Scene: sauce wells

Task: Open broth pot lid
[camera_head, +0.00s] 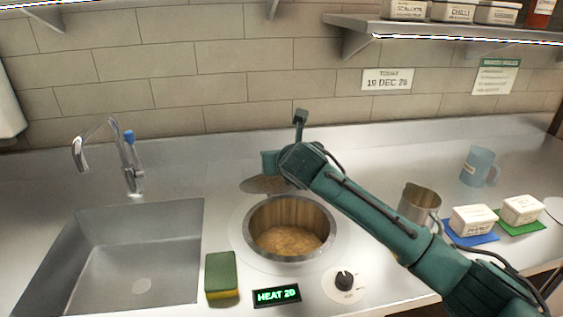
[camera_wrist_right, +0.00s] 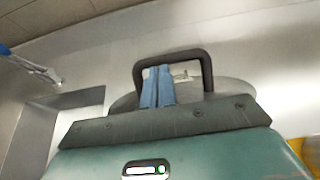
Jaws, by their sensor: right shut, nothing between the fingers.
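The broth pot (camera_head: 290,250) is a round well set in the counter. It is uncovered, with light brown broth (camera_head: 287,241) inside. A grey-brown disc, apparently the lid (camera_head: 262,185), shows just behind the pot rim, partly hidden by my right arm. In the right wrist view a round grey lid edge (camera_wrist_right: 236,90) shows beyond my gripper, along with a black loop handle (camera_wrist_right: 178,56). My right gripper (camera_wrist_right: 158,72) has its blue fingers together within the outline of that loop. Whether they touch it cannot be told. My left gripper is in no view.
A sink (camera_head: 140,260) with a tap (camera_head: 125,160) is at left. A sponge (camera_head: 222,275), a heat display (camera_head: 277,295) and a knob (camera_head: 345,282) stand before the pot. A metal jug (camera_head: 419,200), white tubs (camera_head: 473,219) and a blue pitcher (camera_head: 478,166) are at right.

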